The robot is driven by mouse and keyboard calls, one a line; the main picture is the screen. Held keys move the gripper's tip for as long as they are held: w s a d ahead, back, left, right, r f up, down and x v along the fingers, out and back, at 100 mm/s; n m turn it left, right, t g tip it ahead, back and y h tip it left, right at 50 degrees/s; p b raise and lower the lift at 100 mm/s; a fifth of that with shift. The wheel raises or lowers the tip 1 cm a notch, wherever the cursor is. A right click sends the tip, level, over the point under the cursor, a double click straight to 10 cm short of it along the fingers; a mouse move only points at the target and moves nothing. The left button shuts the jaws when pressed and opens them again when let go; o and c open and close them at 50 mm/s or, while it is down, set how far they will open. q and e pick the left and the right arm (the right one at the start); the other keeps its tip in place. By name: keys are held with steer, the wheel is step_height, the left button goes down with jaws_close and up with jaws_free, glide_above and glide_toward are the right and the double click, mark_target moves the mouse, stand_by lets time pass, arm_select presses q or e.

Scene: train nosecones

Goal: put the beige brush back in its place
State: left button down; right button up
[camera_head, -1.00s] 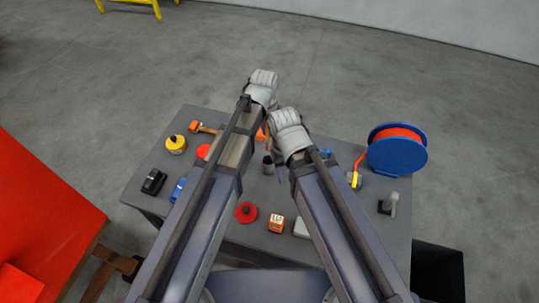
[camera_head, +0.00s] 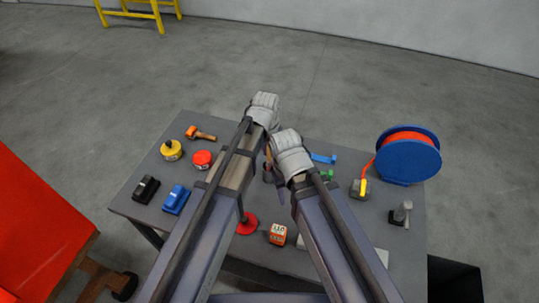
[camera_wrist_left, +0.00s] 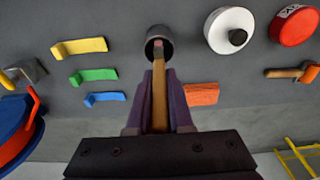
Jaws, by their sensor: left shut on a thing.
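The beige brush (camera_wrist_left: 160,100) is between the purple fingers of my left gripper (camera_wrist_left: 160,108), which is shut on its handle. Its reddish tip overlaps the mouth of a dark round cup (camera_wrist_left: 160,33) in the left wrist view; I cannot tell whether the tip is inside or above it. In the head view my left gripper (camera_head: 264,110) is over the table's back edge, and the cup (camera_head: 267,173) is partly hidden between my arms.
The grey table (camera_head: 335,222) holds a blue reel (camera_head: 408,161), a red tin (camera_head: 202,160), a yellow-topped tin (camera_head: 172,150), a blue block (camera_head: 177,199) and an orange-white box (camera_head: 278,234). Colored strips, including a yellow one (camera_wrist_left: 79,47), lie beside the cup.

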mark_target(268, 163)
arm_select(q)
steer(key=shift+f+b, duration=0.55)
steer(key=shift+f, duration=0.1)
steer(key=c, duration=0.8)
jaws_free()
steer(key=shift+r, duration=0.15)
steer(key=r+p, duration=0.4)
steer(key=s+r+p, duration=0.1)
steer(key=r+p, duration=0.8)
steer(key=shift+s+a, duration=0.25)
